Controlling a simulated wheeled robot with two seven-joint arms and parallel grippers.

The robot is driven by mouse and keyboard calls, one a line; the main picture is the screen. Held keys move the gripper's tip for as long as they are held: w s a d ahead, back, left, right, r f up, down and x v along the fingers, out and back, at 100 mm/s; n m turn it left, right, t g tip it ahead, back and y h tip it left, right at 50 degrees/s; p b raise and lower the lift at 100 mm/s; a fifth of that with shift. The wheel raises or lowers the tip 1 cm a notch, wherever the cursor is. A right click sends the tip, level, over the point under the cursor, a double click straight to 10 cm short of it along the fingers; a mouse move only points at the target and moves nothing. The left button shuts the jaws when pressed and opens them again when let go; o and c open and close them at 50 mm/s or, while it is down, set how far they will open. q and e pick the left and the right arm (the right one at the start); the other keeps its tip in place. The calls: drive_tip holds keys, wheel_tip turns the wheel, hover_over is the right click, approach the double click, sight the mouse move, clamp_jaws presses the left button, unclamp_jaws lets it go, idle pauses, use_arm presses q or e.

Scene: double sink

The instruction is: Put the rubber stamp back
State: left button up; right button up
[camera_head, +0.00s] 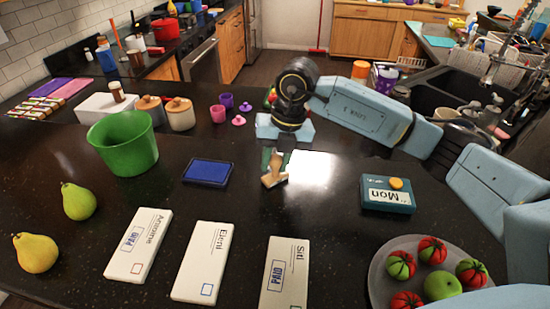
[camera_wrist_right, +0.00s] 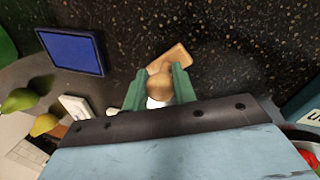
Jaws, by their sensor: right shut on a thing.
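The wooden rubber stamp (camera_head: 274,176) is held by my right gripper (camera_head: 279,158) over the dark counter, right of the blue ink pad (camera_head: 207,172). In the wrist view the green fingers (camera_wrist_right: 157,88) are shut around the stamp's round knob, and its flat wooden base (camera_wrist_right: 170,58) shows beyond them. The stamp looks tilted; I cannot tell whether it touches the counter. Three white envelopes lie in front: the left (camera_head: 139,246) and right (camera_head: 284,275) ones bear a PAID mark, while the middle one (camera_head: 201,262) shows none. My left gripper is not in view.
A green bowl (camera_head: 105,150) and two pears (camera_head: 78,201) are at left. Jars and pink and purple cups stand behind. Counter around the stamp is mostly clear.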

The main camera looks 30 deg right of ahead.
sight(286, 173)
drive_tip(key=shift+f, duration=0.1)
drive_tip(key=o, duration=0.8)
drive_tip(key=shift+r, duration=0.35)
drive_tip(key=b+v, duration=0.1)
drive_tip(key=v, duration=1)
drive_tip(key=shift+d+r, duration=0.15)
drive_tip(key=shift+r, duration=0.15)
